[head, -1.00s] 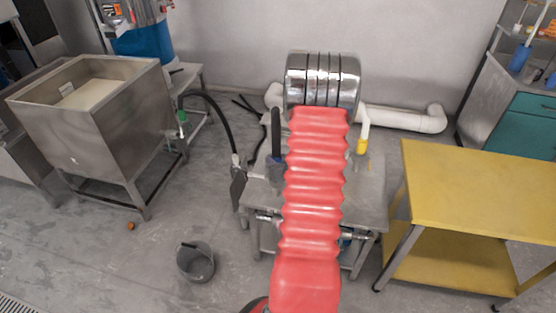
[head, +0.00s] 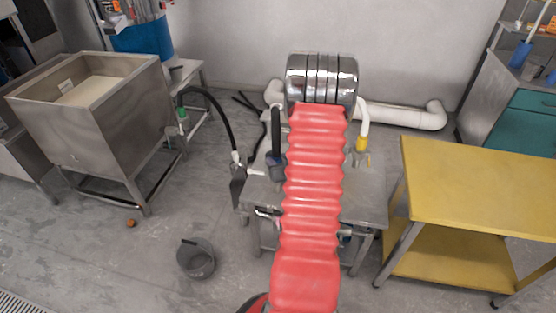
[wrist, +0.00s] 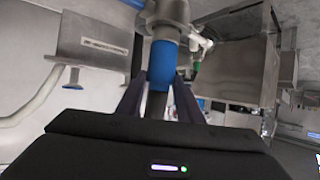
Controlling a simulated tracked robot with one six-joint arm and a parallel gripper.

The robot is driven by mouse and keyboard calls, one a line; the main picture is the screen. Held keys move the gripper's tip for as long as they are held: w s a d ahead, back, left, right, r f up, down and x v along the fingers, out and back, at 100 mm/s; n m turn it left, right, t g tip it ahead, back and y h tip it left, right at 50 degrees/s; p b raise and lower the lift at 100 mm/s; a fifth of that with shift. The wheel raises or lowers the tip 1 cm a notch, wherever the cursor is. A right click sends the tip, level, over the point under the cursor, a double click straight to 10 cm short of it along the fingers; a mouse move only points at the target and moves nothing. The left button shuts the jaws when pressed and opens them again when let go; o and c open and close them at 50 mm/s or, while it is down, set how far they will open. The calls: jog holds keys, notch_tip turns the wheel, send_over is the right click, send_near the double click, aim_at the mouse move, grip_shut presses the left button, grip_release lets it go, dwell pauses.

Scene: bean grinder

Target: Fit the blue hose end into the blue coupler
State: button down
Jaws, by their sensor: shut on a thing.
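In the wrist view my gripper (wrist: 164,88) is shut on a dark hose piece (wrist: 155,105). A blue collar (wrist: 163,62) sits just beyond the fingertips, in line with the hose. Its far side meets a grey metal pipe fitting (wrist: 167,18). I cannot tell from this angle whether the blue part is the hose end, the coupler or both together, nor how deeply anything is seated. In the head view my red arm and its shiny rings hide the gripper and the joint. A dark upright piece with a blue-grey lower part (head: 277,160) stands left of the arm.
A metal table (head: 365,210) stands under my arm. A yellow hose fitting (head: 362,143) is right of the arm. A black hose (head: 221,112) arches at left beside a steel tank (head: 118,120). A grey bucket (head: 196,260) and a yellow table (head: 480,185) stand nearby.

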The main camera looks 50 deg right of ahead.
jog(key=shift+f, duration=0.6)
jog(key=c, duration=1.2)
grip_release()
jog(key=shift+f, duration=0.1)
jog(key=shift+o, duration=0.2)
jog(key=shift+s+a, duration=0.1)
jog(key=v, duration=1.3)
jog(key=shift+s+r, duration=0.25)
jog(key=shift+a, duration=0.1)
